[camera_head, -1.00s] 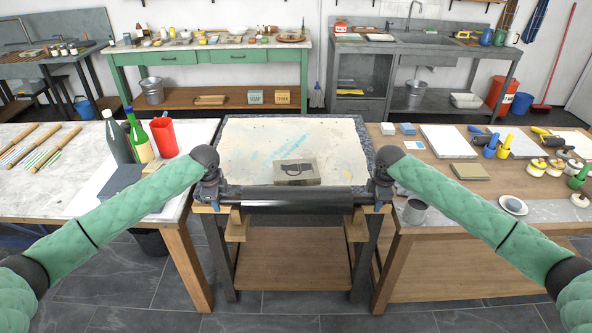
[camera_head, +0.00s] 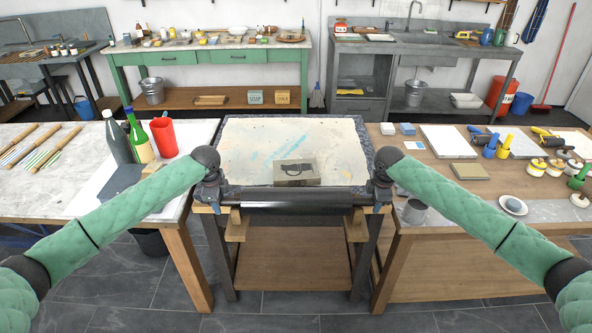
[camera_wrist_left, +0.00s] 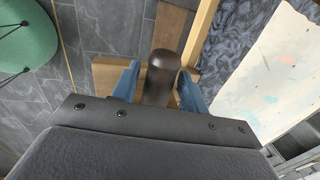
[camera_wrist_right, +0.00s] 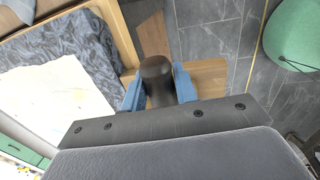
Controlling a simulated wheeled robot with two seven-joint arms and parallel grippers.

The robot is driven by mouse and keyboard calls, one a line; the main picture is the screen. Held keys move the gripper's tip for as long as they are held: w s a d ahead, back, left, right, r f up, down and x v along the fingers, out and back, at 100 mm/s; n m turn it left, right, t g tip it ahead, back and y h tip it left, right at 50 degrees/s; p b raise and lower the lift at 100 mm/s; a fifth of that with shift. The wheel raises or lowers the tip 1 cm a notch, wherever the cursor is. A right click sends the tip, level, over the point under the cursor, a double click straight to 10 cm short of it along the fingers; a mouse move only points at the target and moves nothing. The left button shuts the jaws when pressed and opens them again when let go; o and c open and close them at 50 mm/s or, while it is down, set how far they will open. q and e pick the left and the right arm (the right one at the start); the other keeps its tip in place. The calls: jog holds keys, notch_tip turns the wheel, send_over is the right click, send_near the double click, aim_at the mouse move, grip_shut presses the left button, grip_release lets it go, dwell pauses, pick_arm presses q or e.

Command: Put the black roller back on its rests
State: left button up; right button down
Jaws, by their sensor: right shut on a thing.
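The black roller (camera_head: 295,199) lies level along the front edge of the stone-topped press table, between my two grippers. It is at the wooden rests, the left one (camera_head: 236,228) and the right one (camera_head: 355,228); whether it bears on them I cannot tell. My left gripper (camera_head: 212,205) is around the roller's left handle (camera_wrist_left: 162,78), with a finger on each side and a small gap showing. My right gripper (camera_head: 380,205) is shut on the right handle (camera_wrist_right: 157,78). The handle tips show between the blue fingers in both wrist views.
A grey block with a dark handle (camera_head: 296,173) sits on the pale stone (camera_head: 250,140) behind the roller. A grey cup (camera_head: 415,212) stands close to my right gripper. Bottles and a red cup (camera_head: 164,138) stand on the left table.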

pick_arm(q)
jog(key=shift+o, duration=0.6)
jog(key=shift+a, duration=0.1)
pick_arm(e)
jog(key=shift+r, duration=0.15)
pick_arm(q)
jog(key=shift+f, duration=0.15)
pick_arm(e)
jog(key=c, duration=1.5)
grip_release()
pick_arm(q)
jog(key=shift+a, duration=0.1)
pick_arm(e)
jog(key=o, duration=0.5)
jog(key=shift+d, duration=0.1)
